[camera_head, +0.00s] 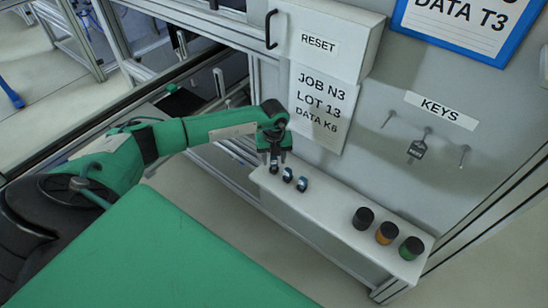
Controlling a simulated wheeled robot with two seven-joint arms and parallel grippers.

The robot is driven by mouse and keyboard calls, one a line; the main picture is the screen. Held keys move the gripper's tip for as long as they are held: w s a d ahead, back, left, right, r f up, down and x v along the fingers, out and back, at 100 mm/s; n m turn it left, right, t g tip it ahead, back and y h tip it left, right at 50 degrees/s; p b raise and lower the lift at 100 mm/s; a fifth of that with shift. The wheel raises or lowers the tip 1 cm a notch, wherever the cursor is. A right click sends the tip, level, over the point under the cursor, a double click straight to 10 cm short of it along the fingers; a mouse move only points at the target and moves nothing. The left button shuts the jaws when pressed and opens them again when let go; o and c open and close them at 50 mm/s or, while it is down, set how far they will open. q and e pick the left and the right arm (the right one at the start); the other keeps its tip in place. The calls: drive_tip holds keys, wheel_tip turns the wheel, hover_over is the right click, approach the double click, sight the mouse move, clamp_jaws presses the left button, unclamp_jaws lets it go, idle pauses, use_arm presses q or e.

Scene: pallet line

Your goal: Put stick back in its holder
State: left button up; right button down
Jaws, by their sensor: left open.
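My left gripper (275,158) points down at the left end of the white shelf (330,214). Its jaws are open, right over or around the leftmost of a row of small dark-and-white pieces; I cannot tell whether they touch it. Beside it stand a second small piece (288,175) and a third one (302,184) with blue on them. They are too small to tell which is the stick or its holder. No long stick shows clearly. My right gripper is not in view.
A black jar (363,218), an orange jar (386,233) and a green jar (411,248) stand at the shelf's right end. Above are a RESET box (335,42), a job sheet (322,108) and key hooks with one tag (416,150). The shelf's middle is clear.

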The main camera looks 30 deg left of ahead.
use_arm(q)
drive_tip(key=shift+r+p, duration=0.55)
drive_tip(key=shift+r, duration=0.1)
drive_tip(key=shift+w+r+b, duration=0.1)
drive_tip(key=shift+r+b, duration=0.4)
drive_tip(key=shift+b, duration=0.35)
wheel_tip(320, 180, up, 11)
drive_tip(key=b, duration=0.3)
drive_tip(key=shift+f+b, duration=0.2)
drive_tip(key=shift+b, duration=0.2)
